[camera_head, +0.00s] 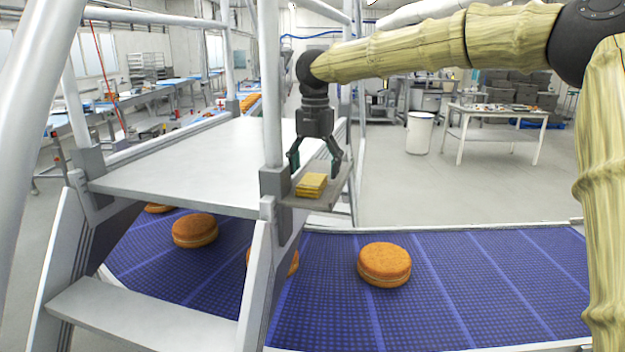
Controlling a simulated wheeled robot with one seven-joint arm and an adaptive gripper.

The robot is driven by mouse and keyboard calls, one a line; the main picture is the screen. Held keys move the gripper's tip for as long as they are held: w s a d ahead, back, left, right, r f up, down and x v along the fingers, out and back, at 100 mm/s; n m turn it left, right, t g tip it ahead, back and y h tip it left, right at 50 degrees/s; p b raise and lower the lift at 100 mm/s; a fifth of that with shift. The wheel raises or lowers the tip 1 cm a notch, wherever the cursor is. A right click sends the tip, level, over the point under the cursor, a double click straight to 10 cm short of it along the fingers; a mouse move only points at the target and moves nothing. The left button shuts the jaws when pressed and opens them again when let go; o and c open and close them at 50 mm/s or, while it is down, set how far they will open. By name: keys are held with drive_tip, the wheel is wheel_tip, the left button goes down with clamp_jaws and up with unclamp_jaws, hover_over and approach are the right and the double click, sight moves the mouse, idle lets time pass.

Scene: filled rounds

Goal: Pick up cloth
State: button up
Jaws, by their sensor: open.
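A folded yellow cloth (311,185) lies on a small grey ledge (330,200) beside the metal step platform. My gripper (315,170) points down just above the cloth. Its two dark fingers are spread, one to the left and one to the right of the cloth. The fingers look empty, and I cannot tell whether they touch the cloth.
A white metal post (270,90) of the stepladder stands close left of my gripper. The grey platform (190,165) spreads left. Below, a blue conveyor belt (460,280) carries several round filled cakes, one (384,265) at centre right. A white table (495,112) stands behind.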

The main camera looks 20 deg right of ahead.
sight(314, 178)
drive_tip(key=f, duration=0.1)
drive_tip(key=w+f, duration=0.1)
drive_tip(key=f, duration=0.1)
drive_tip(key=shift+f+p, duration=0.1)
drive_tip(key=shift+p, duration=0.2)
drive_tip(key=shift+s, duration=0.35)
drive_tip(key=shift+w, duration=0.15)
drive_tip(key=c, duration=1.1)
drive_tip(key=shift+a+r, duration=0.1)
drive_tip(key=shift+r, duration=0.1)
wheel_tip(314, 178, up, 10)
drive_tip(key=b, duration=0.3)
drive_tip(key=o, duration=0.5)
drive_tip(key=shift+f, duration=0.1)
drive_tip(key=c, duration=0.4)
drive_tip(key=shift+a, duration=0.1)
